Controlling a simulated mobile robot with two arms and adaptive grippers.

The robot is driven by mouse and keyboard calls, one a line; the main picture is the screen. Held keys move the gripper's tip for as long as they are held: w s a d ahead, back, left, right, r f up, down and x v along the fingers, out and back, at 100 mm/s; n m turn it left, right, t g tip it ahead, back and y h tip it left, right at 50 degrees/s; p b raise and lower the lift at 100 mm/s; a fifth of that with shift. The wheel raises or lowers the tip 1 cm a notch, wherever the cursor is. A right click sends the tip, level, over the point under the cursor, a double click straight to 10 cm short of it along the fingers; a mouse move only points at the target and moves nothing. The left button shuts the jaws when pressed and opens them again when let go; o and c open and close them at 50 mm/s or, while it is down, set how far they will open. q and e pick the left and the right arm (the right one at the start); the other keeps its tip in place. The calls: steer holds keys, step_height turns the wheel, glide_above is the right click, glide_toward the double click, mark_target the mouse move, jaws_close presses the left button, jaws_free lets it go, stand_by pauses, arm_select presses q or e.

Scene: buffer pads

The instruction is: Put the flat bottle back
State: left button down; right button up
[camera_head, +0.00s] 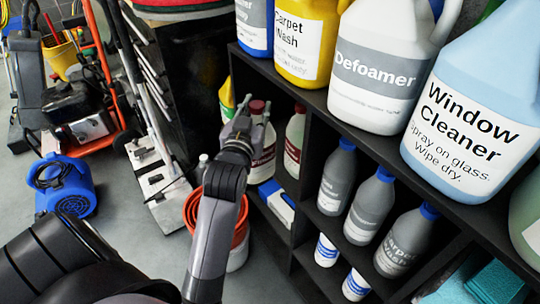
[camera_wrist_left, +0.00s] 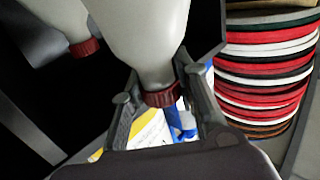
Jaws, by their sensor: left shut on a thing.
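A pale bottle with a dark red cap and a red-lettered label (camera_head: 263,158) is in my left gripper (camera_head: 254,122), at the left end of the dark shelf unit. In the left wrist view my left gripper's fingers (camera_wrist_left: 158,97) are shut around the neck of this pale bottle (camera_wrist_left: 153,40), just by its red cap. My arm and hand hide part of the bottle in the head view, and I cannot tell whether its base touches the shelf. My right gripper is not in view.
A similar red-capped bottle (camera_head: 295,142) stands just right of the held one. Grey blue-capped bottles (camera_head: 369,207) fill the neighbouring compartment. Large jugs (camera_head: 381,62) line the top shelf. An orange-red bucket (camera_head: 239,235) and a blue blower (camera_head: 66,187) stand on the floor.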

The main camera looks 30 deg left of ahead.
arm_select(q)
steer(key=shift+w+a, duration=0.3)
steer(key=shift+a, duration=0.15)
steer(key=f+b+x, duration=0.1)
steer(key=x, duration=0.7)
steer(key=f+b+x, duration=0.1)
steer(key=f+x, duration=0.1)
steer(key=x, duration=0.7)
steer(key=shift+w+a+f, duration=0.2)
steer(key=shift+a+f, duration=0.05)
steer(key=shift+f, duration=0.05)
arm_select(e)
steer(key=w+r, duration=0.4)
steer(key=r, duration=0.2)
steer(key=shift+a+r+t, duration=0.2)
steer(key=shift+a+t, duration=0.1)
arm_select(q)
steer(key=c, duration=1.2)
jaws_free()
steer(key=shift+f, duration=0.15)
steer(key=shift+c, duration=0.2)
steer(key=shift+s, duration=0.1)
steer(key=v, duration=1.2)
steer(key=shift+p, duration=0.4)
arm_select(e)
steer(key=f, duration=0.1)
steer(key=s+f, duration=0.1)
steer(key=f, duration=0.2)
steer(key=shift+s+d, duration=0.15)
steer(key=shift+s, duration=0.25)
